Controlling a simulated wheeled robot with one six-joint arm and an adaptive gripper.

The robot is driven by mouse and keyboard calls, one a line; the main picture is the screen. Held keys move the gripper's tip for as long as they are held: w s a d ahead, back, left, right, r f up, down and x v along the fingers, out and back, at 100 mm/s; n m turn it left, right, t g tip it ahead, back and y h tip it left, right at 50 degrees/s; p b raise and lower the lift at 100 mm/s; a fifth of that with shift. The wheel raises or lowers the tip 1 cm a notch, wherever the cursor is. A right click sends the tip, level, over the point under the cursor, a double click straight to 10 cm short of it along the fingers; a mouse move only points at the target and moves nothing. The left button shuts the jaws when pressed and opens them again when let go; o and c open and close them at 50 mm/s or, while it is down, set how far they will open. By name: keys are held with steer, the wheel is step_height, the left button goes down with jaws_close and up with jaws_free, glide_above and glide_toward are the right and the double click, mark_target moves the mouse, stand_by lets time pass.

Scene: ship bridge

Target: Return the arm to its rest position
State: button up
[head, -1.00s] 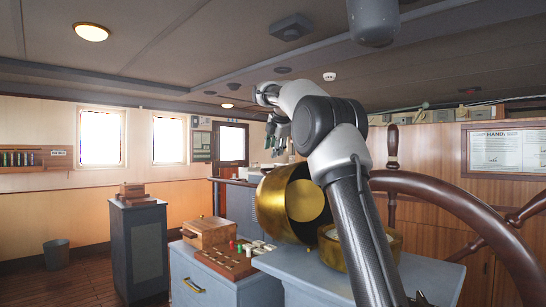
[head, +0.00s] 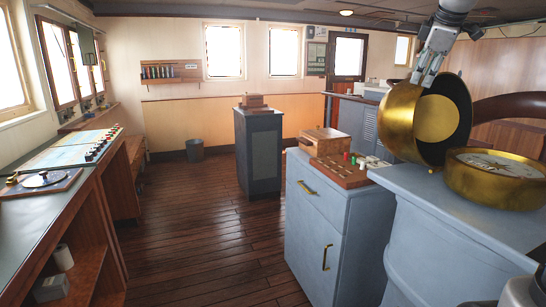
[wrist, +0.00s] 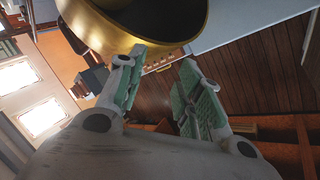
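My gripper (head: 424,80) hangs down from my arm at the upper right of the head view, in front of the upper edge of a brass hood (head: 397,125). I cannot tell whether it touches the hood. In the wrist view my gripper (wrist: 161,62) has its two green-padded fingers apart, with nothing between them. The brass hood (wrist: 95,28) shows beyond the fingers at the top of that view. Most of my arm is outside the head view.
A brass compass (head: 492,195) sits on the blue-grey pedestal (head: 440,235) beside the hood. A grey cabinet (head: 318,215) carries a wooden box (head: 325,141) and a board of coloured pieces (head: 345,172). A console (head: 75,165) lines the left. Wooden floor (head: 210,240) lies clear between.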

steer(key=s+a+f+m+g, duration=0.1)
steer(key=s+a+f+m, duration=0.1)
steer(key=s+f+m, duration=0.4)
steer(key=s+a+f+m+g+y, duration=0.1)
steer(key=s+f+m, duration=0.4)
steer(key=s+f, duration=1.2)
steer(key=s+a+g, duration=0.1)
steer(key=s, duration=0.6)
steer(key=shift+m, duration=0.4)
steer(key=shift+s+a, duration=0.1)
steer(key=shift+s, duration=0.1)
